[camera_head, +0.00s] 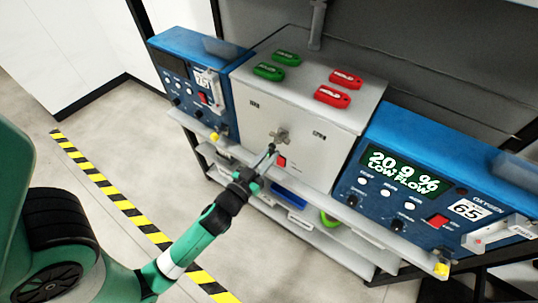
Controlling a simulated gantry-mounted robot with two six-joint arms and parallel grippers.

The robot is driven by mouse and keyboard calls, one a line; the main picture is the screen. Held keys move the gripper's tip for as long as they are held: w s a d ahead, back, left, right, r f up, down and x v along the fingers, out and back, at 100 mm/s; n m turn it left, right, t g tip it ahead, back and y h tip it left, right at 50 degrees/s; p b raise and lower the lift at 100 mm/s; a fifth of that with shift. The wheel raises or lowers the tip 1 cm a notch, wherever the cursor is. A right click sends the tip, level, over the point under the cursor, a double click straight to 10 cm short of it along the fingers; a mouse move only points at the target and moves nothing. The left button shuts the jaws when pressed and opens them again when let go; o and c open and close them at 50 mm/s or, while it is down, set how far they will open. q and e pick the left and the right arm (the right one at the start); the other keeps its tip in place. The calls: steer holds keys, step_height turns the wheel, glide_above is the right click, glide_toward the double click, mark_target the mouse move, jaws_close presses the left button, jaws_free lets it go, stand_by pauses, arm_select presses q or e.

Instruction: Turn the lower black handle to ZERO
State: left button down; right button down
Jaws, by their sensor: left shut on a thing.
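The grey box (300,110) stands between two blue analysers, and a grey cross-shaped knob (281,135) sits on its front. My left gripper (270,154) reaches in from the lower left to the box front, just below this knob. It is shut on a small dark part, which looks like the lower black handle. The jaws mostly hide that handle, so its angle and any ZERO mark cannot be read. My right gripper is not in view.
The left blue analyser (188,47) and right blue analyser (450,150) flank the box. The right display (401,171) reads 20.9 % LOW FLOW. Red and green tags lie on the box. A red switch (282,161) is close beside the gripper.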

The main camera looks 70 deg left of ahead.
arm_select(q)
steer(key=shift+m, duration=0.3)
steer(key=shift+s+a+r+m+p, duration=0.35)
steer(key=shift+m+p, duration=1.05)
steer(key=shift+m, duration=1.45)
steer(key=shift+s+a+r+m+p, duration=0.2)
steer(key=shift+a+r+m+p, duration=0.35)
steer(key=shift+m+p, duration=1.6)
steer(key=shift+s+a+r+m+p, duration=0.25)
steer(key=shift+r+m+p, duration=0.4)
steer(key=shift+m, duration=2.95)
steer(key=c, duration=0.8)
jaws_free()
